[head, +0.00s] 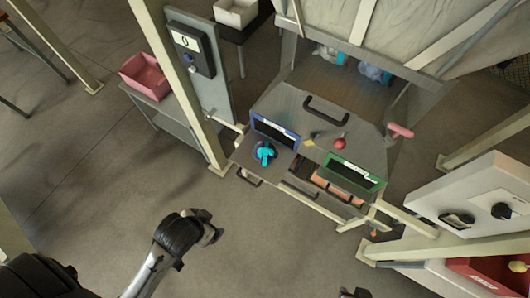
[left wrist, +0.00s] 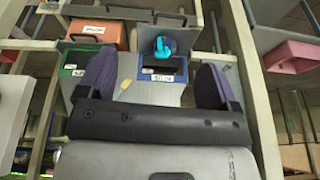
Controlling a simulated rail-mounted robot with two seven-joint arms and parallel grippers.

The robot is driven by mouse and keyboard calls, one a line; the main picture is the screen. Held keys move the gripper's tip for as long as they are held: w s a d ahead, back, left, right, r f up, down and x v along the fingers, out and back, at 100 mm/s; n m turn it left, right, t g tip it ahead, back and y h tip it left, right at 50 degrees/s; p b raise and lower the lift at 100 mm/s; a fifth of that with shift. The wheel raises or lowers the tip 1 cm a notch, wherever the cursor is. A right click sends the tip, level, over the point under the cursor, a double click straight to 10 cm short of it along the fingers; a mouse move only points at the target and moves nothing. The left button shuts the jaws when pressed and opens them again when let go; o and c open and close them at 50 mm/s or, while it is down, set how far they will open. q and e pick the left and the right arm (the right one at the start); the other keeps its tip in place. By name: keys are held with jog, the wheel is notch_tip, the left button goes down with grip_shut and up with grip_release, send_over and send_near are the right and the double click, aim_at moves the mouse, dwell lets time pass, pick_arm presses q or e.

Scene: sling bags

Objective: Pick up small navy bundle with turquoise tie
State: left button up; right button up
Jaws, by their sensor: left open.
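A small navy bundle with a bright turquoise tie (head: 265,152) lies on a grey surface beside a blue-framed slot panel (head: 274,131). The bundle also shows at the top of the left wrist view (left wrist: 165,47), beyond the fingers. My left gripper (head: 209,230) is in the lower left of the head view, well short of the bundle. In the left wrist view its two purple-padded fingers (left wrist: 155,80) stand wide apart with nothing between them. A small dark part at the bottom edge of the head view (head: 355,293) looks like my right gripper, mostly cut off.
A pale post (head: 182,90) rises left of the bundle. A pink bin (head: 146,76) is further left. Open floor lies between my left gripper and the cabinet.

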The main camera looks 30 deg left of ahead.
pick_arm(q)
jog(key=shift+o, duration=0.9)
